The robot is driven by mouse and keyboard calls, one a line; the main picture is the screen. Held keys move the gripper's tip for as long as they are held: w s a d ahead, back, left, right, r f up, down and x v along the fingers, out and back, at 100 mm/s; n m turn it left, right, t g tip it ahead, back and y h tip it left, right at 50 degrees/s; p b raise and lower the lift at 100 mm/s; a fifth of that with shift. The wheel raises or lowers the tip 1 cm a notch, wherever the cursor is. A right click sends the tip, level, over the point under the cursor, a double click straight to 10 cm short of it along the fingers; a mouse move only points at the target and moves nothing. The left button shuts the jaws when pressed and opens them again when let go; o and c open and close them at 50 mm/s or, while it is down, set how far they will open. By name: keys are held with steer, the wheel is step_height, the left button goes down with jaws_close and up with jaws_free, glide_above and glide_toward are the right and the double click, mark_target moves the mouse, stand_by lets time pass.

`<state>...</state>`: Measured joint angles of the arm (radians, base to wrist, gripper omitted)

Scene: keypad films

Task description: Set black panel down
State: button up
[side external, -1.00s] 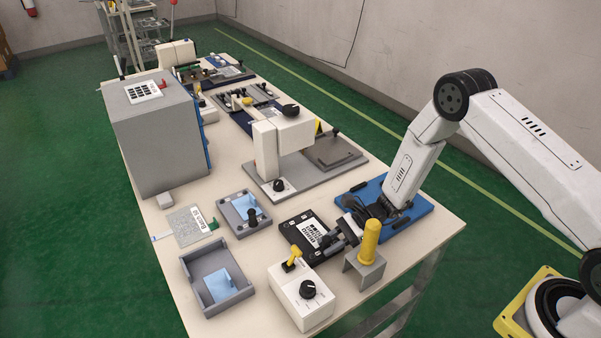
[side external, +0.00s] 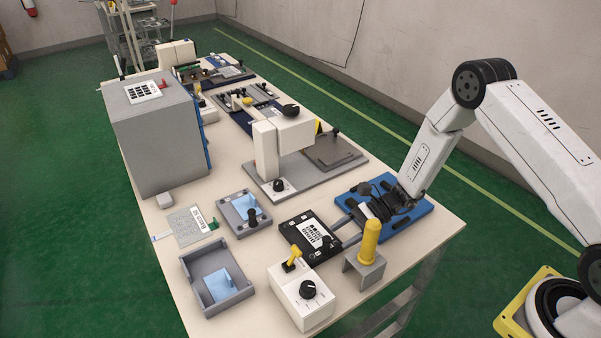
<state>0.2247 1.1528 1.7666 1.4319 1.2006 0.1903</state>
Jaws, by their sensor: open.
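The black panel (side external: 299,254) lies flat on the table at the front middle, with a white keypad sheet (side external: 313,233) on its top. My gripper (side external: 345,228) is open and low over the table, to the right of the panel. Its fingers reach left toward the panel's right edge. I cannot tell whether a fingertip still touches it. Nothing shows between the fingers.
A yellow-handled tool on a grey stand (side external: 362,272) rises close in front of my gripper. A white control box (side external: 289,301) with a yellow lever and black knob stands in front of the panel. A blue plate (side external: 425,206) lies beneath my wrist. Grey trays (side external: 238,295) are at left.

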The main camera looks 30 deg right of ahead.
steer(key=v, duration=0.7)
steer(key=shift+s+d+r, duration=0.1)
steer(key=shift+d+r, duration=0.1)
steer(key=shift+d, duration=0.1)
steer(key=s+r+n+h, duration=1.2)
steer(key=r+n+h, duration=0.1)
steer(key=n, duration=0.6)
steer(key=shift+s+r, duration=0.4)
stand_by(0.9)
